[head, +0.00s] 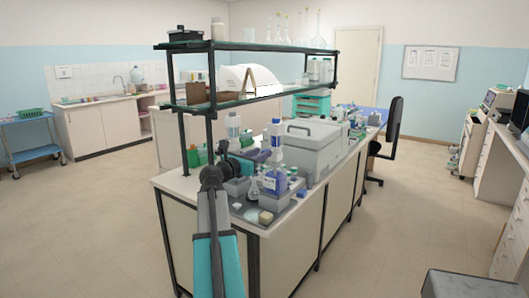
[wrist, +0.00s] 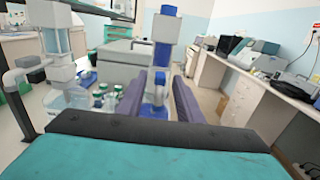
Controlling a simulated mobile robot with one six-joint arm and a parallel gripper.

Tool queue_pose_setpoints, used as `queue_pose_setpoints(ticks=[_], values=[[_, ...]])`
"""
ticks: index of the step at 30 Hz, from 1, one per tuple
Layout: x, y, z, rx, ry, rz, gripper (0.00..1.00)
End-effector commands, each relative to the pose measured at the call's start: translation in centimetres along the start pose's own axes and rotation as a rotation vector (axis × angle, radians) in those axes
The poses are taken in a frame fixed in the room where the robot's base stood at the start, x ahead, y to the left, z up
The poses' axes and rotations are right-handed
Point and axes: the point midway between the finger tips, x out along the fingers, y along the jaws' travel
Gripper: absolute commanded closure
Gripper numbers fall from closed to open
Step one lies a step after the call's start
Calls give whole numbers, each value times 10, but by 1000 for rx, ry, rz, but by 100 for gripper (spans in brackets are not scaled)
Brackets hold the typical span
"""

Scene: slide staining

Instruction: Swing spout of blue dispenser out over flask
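The blue dispenser (head: 275,140) stands upright on its bottle near the front end of the bench. In the wrist view the blue dispenser (wrist: 163,30) is straight ahead, showing between and beyond my fingers. I cannot clearly make out its spout. A small clear flask (head: 254,187) stands just left of the dispenser's bottle in the head view; I cannot pick it out in the wrist view. My gripper (head: 262,155) is at the dispenser's left in the head view. Its purple fingers (wrist: 158,80) are apart, with a gap visible; I cannot tell whether either touches the dispenser.
A clear dispenser (wrist: 60,50) with a pale spout stands at the left of the wrist view, close to my gripper. Green-capped bottles (wrist: 100,95) stand nearby. A large grey box (head: 314,142) sits behind the blue dispenser. A glass shelf (head: 270,94) overhangs the bench.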

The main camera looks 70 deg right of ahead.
Motion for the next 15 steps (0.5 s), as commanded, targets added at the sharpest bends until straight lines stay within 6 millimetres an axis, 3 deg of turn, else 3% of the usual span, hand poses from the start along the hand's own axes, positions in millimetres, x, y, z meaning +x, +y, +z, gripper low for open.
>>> queue_pose_setpoints(ticks=[6,15], values=[[25,1,0,0,1,-1,67],[35,0,0,1,1,1,67]])
